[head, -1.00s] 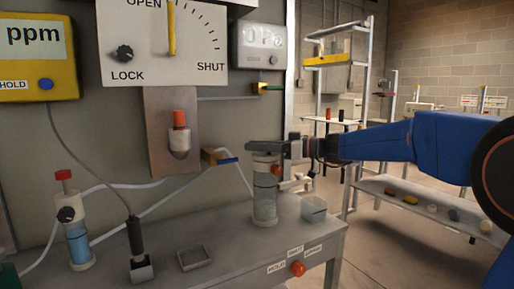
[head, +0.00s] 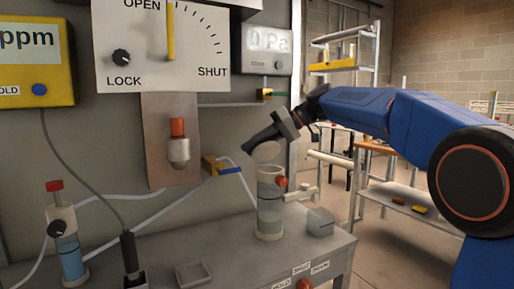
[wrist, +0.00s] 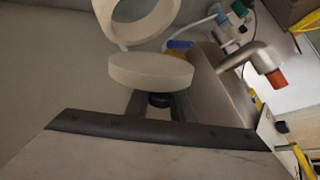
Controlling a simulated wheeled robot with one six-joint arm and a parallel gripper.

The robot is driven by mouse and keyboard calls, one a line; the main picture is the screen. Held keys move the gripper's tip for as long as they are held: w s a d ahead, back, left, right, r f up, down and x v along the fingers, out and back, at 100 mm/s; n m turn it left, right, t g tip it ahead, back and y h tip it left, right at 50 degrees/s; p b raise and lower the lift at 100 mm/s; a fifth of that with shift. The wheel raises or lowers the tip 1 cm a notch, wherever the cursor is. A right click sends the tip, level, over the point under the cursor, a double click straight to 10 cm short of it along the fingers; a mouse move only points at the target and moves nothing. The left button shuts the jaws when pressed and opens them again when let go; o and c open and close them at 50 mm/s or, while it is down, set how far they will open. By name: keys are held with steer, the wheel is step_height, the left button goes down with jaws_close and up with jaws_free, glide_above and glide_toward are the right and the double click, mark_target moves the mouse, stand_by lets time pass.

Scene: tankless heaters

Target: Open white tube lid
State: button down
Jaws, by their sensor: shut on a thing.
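The clear tube (head: 270,205) stands upright on the bench, with a pale collar at its top and a red knob on its side. Its open pale rim (wrist: 118,32) shows as a ring in the wrist view. The round off-white lid (head: 266,151) is tilted just above the tube, apart from its rim. The lid also shows as a disc (wrist: 150,72) in the wrist view. My gripper (head: 262,139) is shut on the lid and tilted down to the left above the tube. In the wrist view my dark jaws (wrist: 158,104) are partly hidden behind the lid.
A grey box (head: 320,222) stands right of the tube, beside a pale side fitting (head: 302,192). A small tray (head: 193,273) and a tube with a red cap (head: 68,250) are to the left. A panel with a red-topped fitting (head: 178,150) hangs behind.

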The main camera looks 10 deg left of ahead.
steer(key=shift+w+a+f+m+g+h, duration=0.15)
steer(key=shift+w+a+m+g+h, duration=0.2)
steer(key=shift+w+m+g+h, duration=0.25)
steer(key=shift+w+a+f+m+g+h, duration=0.15)
steer(key=shift+w+a+m+g+h, duration=0.2)
steer(key=shift+g+h, duration=0.35)
steer(key=c, duration=1.6)
jaws_free()
steer(key=shift+w, duration=0.1)
